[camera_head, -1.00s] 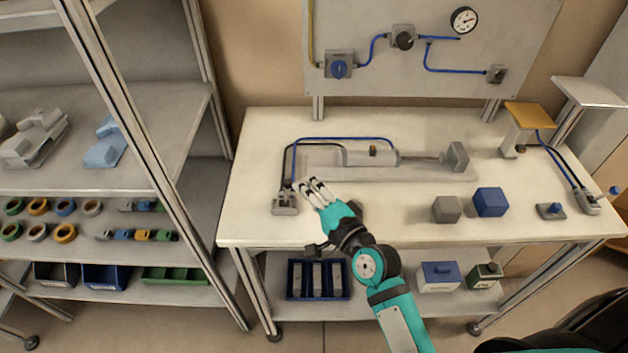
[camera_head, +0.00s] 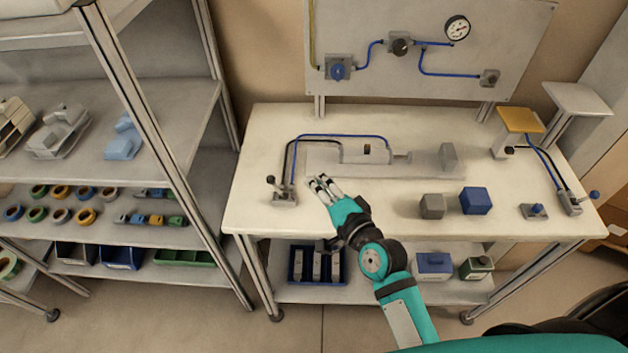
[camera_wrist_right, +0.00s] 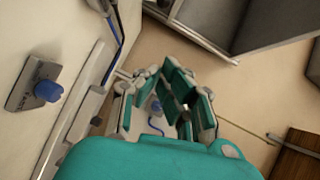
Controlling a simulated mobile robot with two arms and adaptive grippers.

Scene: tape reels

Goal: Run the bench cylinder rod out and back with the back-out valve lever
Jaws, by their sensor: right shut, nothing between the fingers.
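The valve (camera_head: 284,198) is a small grey block at the left of the bench, with black and blue hoses. Its short lever with a dark knob (camera_head: 270,180) stands up, tilted left. The bench cylinder (camera_head: 366,153) lies on a grey base plate. Only a short stub (camera_head: 402,157) shows at its right end, with a gap before the grey end block (camera_head: 448,158). My right gripper (camera_head: 322,182) is shut and empty, just right of the valve and apart from the lever. Its fingers also show in the right wrist view (camera_wrist_right: 165,95). My left gripper is out of view.
A grey cube (camera_head: 432,206) and a blue cube (camera_head: 476,201) stand on the bench's right half. Another lever valve (camera_head: 571,203) and a blue-button block (camera_head: 535,211) sit further right. A panel (camera_head: 430,75) with gauge and knobs rises behind. Shelving (camera_head: 160,170) stands left.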

